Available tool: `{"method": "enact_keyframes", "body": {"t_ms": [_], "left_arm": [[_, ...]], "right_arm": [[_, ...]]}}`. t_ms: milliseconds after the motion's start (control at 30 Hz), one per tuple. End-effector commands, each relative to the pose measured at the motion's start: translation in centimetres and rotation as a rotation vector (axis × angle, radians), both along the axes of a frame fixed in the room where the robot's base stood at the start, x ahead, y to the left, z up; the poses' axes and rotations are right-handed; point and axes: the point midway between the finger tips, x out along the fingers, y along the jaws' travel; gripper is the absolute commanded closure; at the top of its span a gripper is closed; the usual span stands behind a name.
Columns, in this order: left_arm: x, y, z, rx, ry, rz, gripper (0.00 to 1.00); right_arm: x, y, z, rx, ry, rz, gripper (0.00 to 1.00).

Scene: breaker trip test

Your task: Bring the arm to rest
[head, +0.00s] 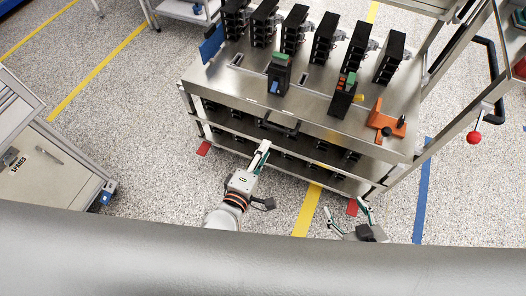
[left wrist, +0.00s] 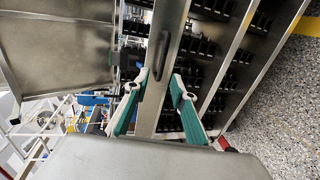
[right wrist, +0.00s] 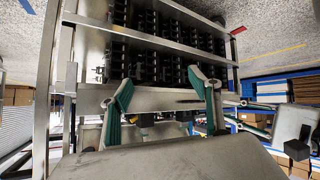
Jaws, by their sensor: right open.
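My left arm (head: 238,192) reaches out over the floor in front of the steel workbench (head: 235,88). Its gripper (head: 262,156) is near the bench's front side, seen edge-on in the head view. In the left wrist view its green-padded fingers (left wrist: 156,85) stand apart with nothing between them; the bench edge lies beyond. My right gripper (head: 348,216) is low in the head view, right of the yellow floor line, fingers spread and empty. The right wrist view also shows its fingers apart (right wrist: 164,88), facing the bench. Neither gripper visibly holds anything.
Black breaker units (head: 325,38) stand in a row at the bench's back. Two green-topped black units (head: 279,75) (head: 343,97) and an orange fixture (head: 379,119) stand nearer the front. A red-knobbed lever (head: 474,137) is at right, a SPARES cabinet (head: 45,170) at left.

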Motion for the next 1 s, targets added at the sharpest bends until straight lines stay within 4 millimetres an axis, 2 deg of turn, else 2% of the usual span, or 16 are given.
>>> {"method": "enact_keyframes", "body": {"t_ms": [400, 567, 767, 867, 1000], "left_arm": [[0.0, 0.0, 0.0, 0.002, -0.002, -0.001, 0.75], [-0.8, 0.7, 0.9, 0.107, -0.046, -0.042, 0.75], [-4.3, 3.2, 2.0, 0.507, -0.157, -0.199, 0.75], [-6.5, 5.1, 1.6, 0.746, -0.188, -0.294, 0.75], [-9.7, 8.7, 0.4, 1.081, -0.194, -0.430, 0.75]], "right_arm": [[0.0, 0.0, 0.0, 0.001, 0.000, -0.001, 0.38], [0.4, 0.0, 1.0, 0.003, -0.012, -0.001, 0.38], [1.1, 0.3, 3.2, 0.021, -0.033, -0.005, 0.38], [0.9, 0.6, 3.6, 0.031, -0.029, -0.004, 0.38], [0.0, 1.0, 3.7, 0.041, -0.008, -0.003, 0.38]]}}
